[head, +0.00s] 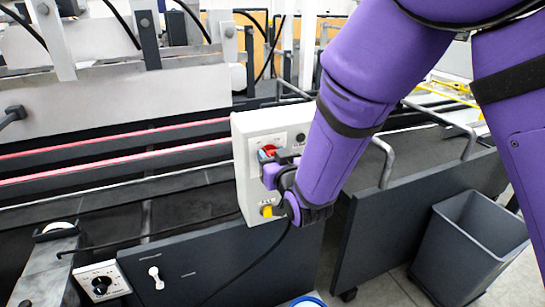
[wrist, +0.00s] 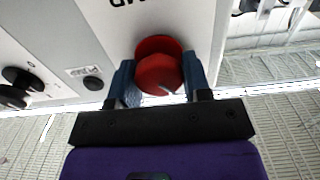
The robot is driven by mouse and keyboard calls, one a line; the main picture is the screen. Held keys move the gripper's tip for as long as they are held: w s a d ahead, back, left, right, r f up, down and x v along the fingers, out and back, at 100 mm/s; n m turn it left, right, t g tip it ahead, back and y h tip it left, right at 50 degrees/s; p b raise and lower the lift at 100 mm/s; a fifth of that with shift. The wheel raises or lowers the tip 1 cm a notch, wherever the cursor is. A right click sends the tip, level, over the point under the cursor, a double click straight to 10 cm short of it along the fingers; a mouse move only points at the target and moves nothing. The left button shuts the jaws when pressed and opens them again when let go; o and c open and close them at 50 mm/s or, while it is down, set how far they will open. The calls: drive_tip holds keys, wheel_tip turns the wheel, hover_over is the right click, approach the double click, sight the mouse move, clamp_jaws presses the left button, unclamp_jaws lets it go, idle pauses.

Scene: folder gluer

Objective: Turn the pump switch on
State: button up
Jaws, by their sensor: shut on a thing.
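A red rotary switch knob (head: 269,150) sits on the front of a light grey control box (head: 243,135). In the wrist view the knob (wrist: 160,72) stands between the two blue fingers of my gripper (wrist: 159,82), which is shut on it. Part of a large black label shows upside down next to the knob, cut off by the frame edge. In the head view my gripper (head: 267,160) is at the box face and partly covers the knob. A small white pointer mark shows on the knob's rim.
A yellow-based button (head: 267,210) sits low on the same box, and a black knob (head: 301,138) sits beside the red one. Bent grey handles (head: 385,165) and a grey bin (head: 468,245) stand to the right. A black cable hangs below my gripper.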

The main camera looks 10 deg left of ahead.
drive_tip(key=m, duration=0.3)
drive_tip(key=shift+w+d+m, duration=0.1)
drive_tip(key=shift+d+m, duration=0.05)
drive_tip(key=shift+m, duration=0.15)
drive_tip(key=m, duration=0.3)
drive_tip(key=shift+m, duration=0.3)
drive_tip(key=m, duration=0.6)
drive_tip(key=shift+f+m, duration=0.2)
drive_tip(key=shift+m, duration=0.1)
drive_tip(key=o, duration=0.9)
drive_tip(key=v, duration=1.1)
